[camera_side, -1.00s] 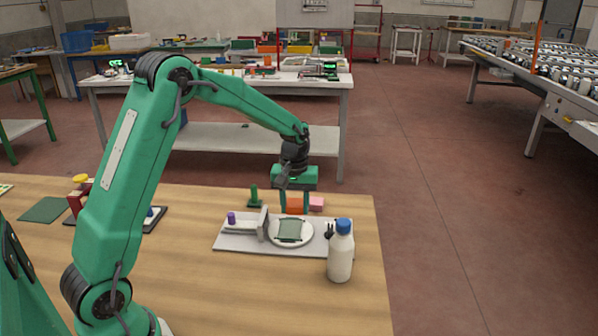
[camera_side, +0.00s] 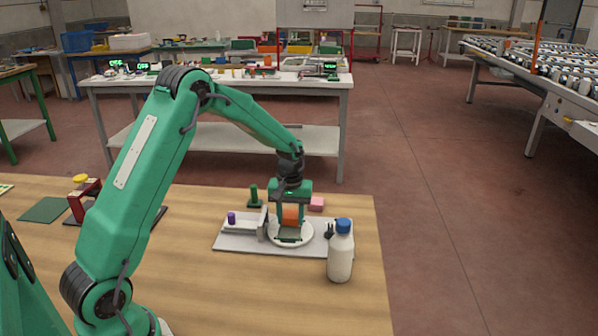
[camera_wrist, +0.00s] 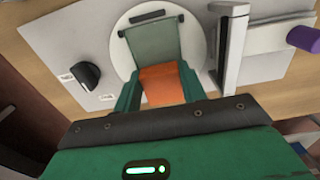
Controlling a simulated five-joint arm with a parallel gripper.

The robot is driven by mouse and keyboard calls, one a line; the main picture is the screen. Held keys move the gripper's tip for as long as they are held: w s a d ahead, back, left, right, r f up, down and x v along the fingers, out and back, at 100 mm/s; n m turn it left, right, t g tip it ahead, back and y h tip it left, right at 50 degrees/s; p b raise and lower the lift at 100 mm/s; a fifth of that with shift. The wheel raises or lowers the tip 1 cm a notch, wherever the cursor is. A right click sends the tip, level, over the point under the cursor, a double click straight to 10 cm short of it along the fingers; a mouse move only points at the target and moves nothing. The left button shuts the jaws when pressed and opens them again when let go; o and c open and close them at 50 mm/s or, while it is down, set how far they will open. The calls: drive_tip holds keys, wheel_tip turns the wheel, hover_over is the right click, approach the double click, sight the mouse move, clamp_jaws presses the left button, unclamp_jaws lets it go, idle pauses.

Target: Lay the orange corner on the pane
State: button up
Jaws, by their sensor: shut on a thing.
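My gripper (camera_side: 290,214) is shut on the orange corner (camera_side: 290,215), which also shows between the green fingers in the wrist view (camera_wrist: 162,85). The pane (camera_wrist: 151,42) is a grey-green square on a round white disc (camera_wrist: 189,40). In the side view, my gripper and the orange corner stand over the disc and hide most of the pane. In the wrist view the orange corner overlaps the pane's near edge. I cannot tell whether the two touch.
The disc sits on a grey base plate (camera_side: 232,246) with an upright grey block (camera_wrist: 232,45) and a purple knob (camera_side: 231,217). A white bottle with a blue cap (camera_side: 340,255) stands at the plate's right front. A pink block (camera_side: 317,203) and a green post (camera_side: 254,196) stand behind.

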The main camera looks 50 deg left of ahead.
sight(290, 218)
drive_tip(key=shift+f, duration=0.2)
drive_tip(key=o, duration=0.9)
drive_tip(key=shift+o, duration=0.2)
drive_tip(key=shift+r, duration=0.15)
wheel_tip(290, 218, up, 12)
drive_tip(key=shift+s+r, duration=0.1)
drive_tip(key=shift+r, duration=0.05)
idle(0.5)
